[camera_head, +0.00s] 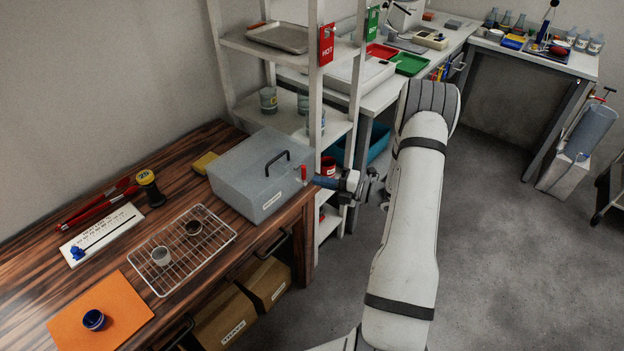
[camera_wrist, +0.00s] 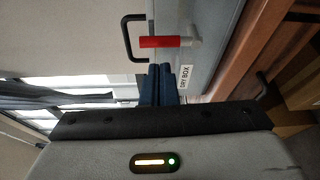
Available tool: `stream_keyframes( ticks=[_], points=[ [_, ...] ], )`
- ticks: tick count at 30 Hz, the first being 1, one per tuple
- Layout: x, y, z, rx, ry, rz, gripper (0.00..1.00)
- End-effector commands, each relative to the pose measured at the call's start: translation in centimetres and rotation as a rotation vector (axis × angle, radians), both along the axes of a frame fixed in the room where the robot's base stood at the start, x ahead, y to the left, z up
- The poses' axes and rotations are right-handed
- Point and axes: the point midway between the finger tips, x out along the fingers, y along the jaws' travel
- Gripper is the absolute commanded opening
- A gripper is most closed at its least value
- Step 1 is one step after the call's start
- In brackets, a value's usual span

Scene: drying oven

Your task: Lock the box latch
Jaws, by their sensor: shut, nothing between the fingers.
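The grey drying box (camera_head: 245,170) stands on the wooden bench with its lid down and a black handle (camera_head: 277,158) on top. A small red latch lever (camera_head: 304,173) sits on its right side. In the wrist view the red latch (camera_wrist: 160,42) lies across the picture, with the box wall (camera_wrist: 222,35) and its "DRY BOX" label (camera_wrist: 186,78) beside it. My gripper (camera_head: 316,181) is just right of the box. Its blue fingers (camera_wrist: 158,70) are together and empty, just short of the latch. Whether they touch it I cannot tell.
A white shelf (camera_head: 314,100) stands close behind my gripper. Open floor (camera_head: 500,230) lies to the right.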

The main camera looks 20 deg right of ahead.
Motion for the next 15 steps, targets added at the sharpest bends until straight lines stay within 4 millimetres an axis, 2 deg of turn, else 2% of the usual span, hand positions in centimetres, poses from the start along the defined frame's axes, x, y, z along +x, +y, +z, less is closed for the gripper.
stream_keyframes(
  ticks=[6,15],
  points=[
    [-1.6,-2.7,0.1,-0.001,0.000,0.006,0.00],
    [-2.3,-3.7,0.0,0.000,0.000,0.012,0.00]
  ],
)
